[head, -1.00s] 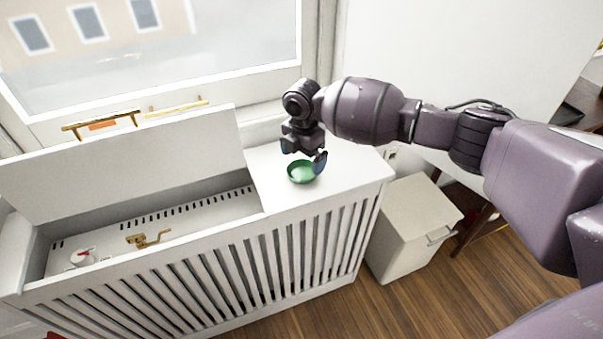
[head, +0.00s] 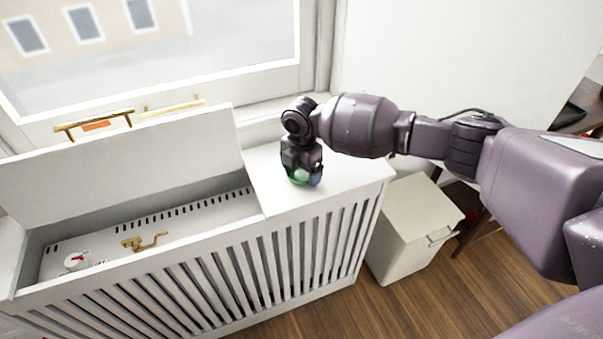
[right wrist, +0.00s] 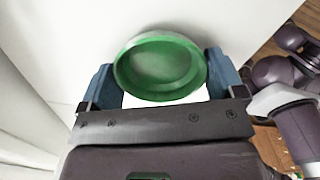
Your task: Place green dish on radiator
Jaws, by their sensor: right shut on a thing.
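The green dish (head: 299,179) is at the white radiator cover's top, at its right end (head: 345,174). In the head view my right gripper (head: 302,181) is over the dish and hides most of it. In the right wrist view the round green dish (right wrist: 160,66) sits between the two blue fingers of my right gripper (right wrist: 160,88), which is shut on it. Whether the dish touches the surface below is hard to tell. My left gripper is not in view.
The cover's left part is open, with its lid (head: 120,165) raised. Inside are a brass lever (head: 144,242) and a white knob (head: 77,261). A white box (head: 413,215) stands right of the cover. A window (head: 150,50) is behind.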

